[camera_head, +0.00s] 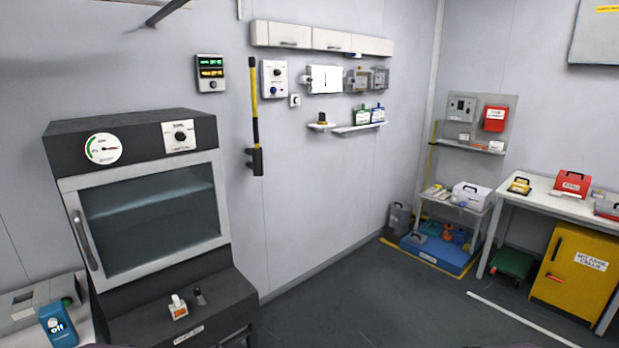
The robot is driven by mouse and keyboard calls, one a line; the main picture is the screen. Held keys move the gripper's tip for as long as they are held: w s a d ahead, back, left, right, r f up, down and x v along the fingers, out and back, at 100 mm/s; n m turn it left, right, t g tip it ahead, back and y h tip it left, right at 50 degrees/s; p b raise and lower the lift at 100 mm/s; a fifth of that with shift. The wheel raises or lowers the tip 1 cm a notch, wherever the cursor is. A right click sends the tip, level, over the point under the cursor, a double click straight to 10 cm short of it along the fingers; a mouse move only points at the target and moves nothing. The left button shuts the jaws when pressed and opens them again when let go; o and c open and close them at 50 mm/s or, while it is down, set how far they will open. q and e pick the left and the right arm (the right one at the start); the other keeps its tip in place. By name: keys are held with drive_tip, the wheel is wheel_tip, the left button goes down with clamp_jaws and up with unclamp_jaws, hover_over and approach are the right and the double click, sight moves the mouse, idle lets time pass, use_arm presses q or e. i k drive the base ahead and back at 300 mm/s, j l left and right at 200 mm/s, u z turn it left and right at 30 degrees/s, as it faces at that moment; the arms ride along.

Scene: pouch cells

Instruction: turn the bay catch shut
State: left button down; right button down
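Neither of my grippers shows in the head view. No part is clearly readable as the bay catch. A dark chamber (130,127) with a closed glass door (155,213) stands at the left, with a bar handle (84,240) on the door's left side. A round gauge (103,149) and a knob on a white plate (180,137) sit above the door. On the back wall, a small white box (325,79) has a dark upright mark on its front. A panel with knobs (274,79) is left of it.
A small white-and-orange item (178,307) stands on the ledge below the chamber door. A yellow-and-black pole (255,115) hangs on the wall. A bench (545,197) and yellow cabinet (575,275) stand at the right. The middle floor (400,300) is clear.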

sight(197, 291)
drive_tip(key=i+j+u, duration=0.65)
drive_tip(key=j+u, duration=0.15)
drive_tip(key=j, duration=0.2)
drive_tip(key=i+j+u, duration=0.3)
drive_tip(key=u, duration=0.15)
drive_tip(key=i, duration=0.1)
